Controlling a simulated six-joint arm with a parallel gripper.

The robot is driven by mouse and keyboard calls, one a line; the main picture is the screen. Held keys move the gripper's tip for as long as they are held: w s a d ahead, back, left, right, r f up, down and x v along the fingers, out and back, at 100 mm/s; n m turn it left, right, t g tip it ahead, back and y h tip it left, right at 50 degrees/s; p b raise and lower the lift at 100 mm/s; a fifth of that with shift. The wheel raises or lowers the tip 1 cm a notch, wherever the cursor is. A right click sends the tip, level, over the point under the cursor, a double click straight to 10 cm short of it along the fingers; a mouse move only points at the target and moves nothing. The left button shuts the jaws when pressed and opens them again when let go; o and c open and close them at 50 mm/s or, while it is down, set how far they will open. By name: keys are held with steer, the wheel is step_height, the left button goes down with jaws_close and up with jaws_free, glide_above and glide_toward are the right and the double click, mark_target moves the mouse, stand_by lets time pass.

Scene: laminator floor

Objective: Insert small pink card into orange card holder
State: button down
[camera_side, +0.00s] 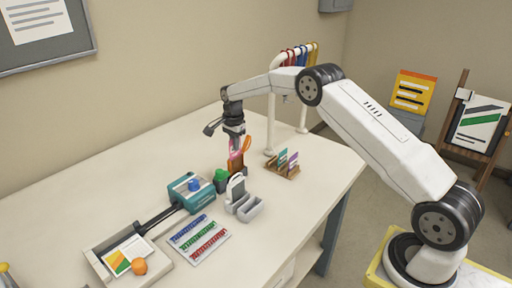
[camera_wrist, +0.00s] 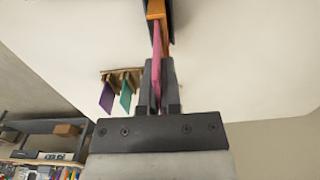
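My gripper (camera_wrist: 158,88) points down over the table in the side view (camera_side: 234,130). Its dark fingers are closed on the small pink card (camera_wrist: 157,45), which stands on edge between them. The orange card holder (camera_wrist: 155,9) is at the top of the wrist view, at the card's far end. In the side view the orange holder (camera_side: 246,143) shows just below my gripper, with a bit of pink beside it. The card's far end meets or overlaps the holder; I cannot tell how far it is inside.
A wooden rack (camera_side: 283,171) with teal and purple cards stands to the right. A grey tray (camera_side: 250,209), a teal laminator (camera_side: 190,193) and a colored strip board (camera_side: 199,238) lie nearer. A white rail with hanging straps (camera_side: 303,100) stands behind. The table's right side is clear.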

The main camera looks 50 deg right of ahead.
mark_target(235, 153)
steer(key=shift+f, duration=1.55)
steer(key=shift+s+f, duration=0.15)
steer(key=shift+f, duration=0.2)
steer(key=c, duration=0.7)
jaws_free()
steer(key=shift+c, duration=0.2)
steer(key=shift+r, duration=0.1)
steer(key=shift+r, duration=3.7)
